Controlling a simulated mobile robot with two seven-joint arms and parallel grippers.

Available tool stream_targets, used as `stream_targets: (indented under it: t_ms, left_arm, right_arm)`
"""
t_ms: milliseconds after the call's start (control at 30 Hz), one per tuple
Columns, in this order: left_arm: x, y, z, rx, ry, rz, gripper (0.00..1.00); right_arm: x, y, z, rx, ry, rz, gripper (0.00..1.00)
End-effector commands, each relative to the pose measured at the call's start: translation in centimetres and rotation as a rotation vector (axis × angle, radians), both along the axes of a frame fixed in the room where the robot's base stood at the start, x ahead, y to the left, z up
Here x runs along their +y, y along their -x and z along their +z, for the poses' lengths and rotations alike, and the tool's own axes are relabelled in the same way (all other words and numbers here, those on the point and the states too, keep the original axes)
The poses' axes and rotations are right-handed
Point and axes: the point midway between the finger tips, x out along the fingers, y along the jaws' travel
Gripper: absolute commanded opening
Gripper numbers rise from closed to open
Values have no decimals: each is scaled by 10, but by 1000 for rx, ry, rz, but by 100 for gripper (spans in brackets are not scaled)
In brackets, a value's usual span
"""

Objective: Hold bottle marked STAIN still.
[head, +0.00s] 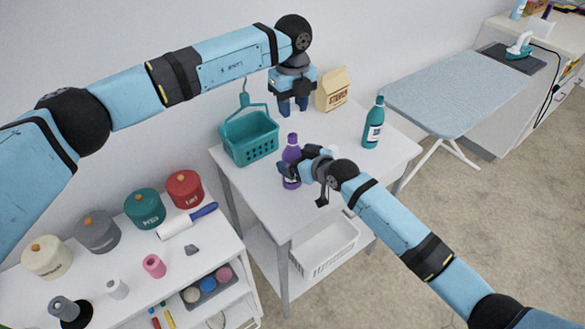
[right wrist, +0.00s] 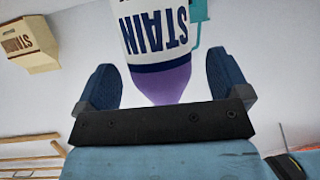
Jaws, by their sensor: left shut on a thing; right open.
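The purple bottle marked STAIN (head: 292,154) stands upright near the left part of the white table. In the right wrist view the bottle (right wrist: 158,45) appears upside down, its label facing me. My right gripper (head: 286,170) is at the bottle, partly covering it in the head view. Its open fingers (right wrist: 165,82) lie one on each side of the bottle, with gaps visible. My left gripper (head: 293,108) points down above the back of the table, behind the bottle. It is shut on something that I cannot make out.
A teal basket (head: 249,150) stands left of the bottle. A starch box (head: 333,90) and a teal bottle (head: 373,125) stand farther right. A lower shelf holds a white bin (head: 325,262). An ironing board (head: 455,88) is at right; a shelf unit with canisters (head: 145,208) is at left.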

Motion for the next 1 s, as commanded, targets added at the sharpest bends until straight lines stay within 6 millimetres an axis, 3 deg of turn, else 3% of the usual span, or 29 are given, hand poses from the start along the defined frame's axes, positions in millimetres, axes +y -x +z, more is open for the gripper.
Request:
stream_targets:
  t_ms: [200,533,867,1000]
  left_arm:
    - [0,0,0,0,0,0,14]
    - [0,0,0,0,0,0,14]
    - [0,0,0,0,0,0,14]
    - [0,0,-5,1,0,0,14]
  right_arm:
    - [12,-13,-7,0,0,0,94]
    - [13,-14,-8,1,1,0,94]
    - [13,-14,-8,1,1,0,21]
    - [13,-14,-8,1,1,0,21]
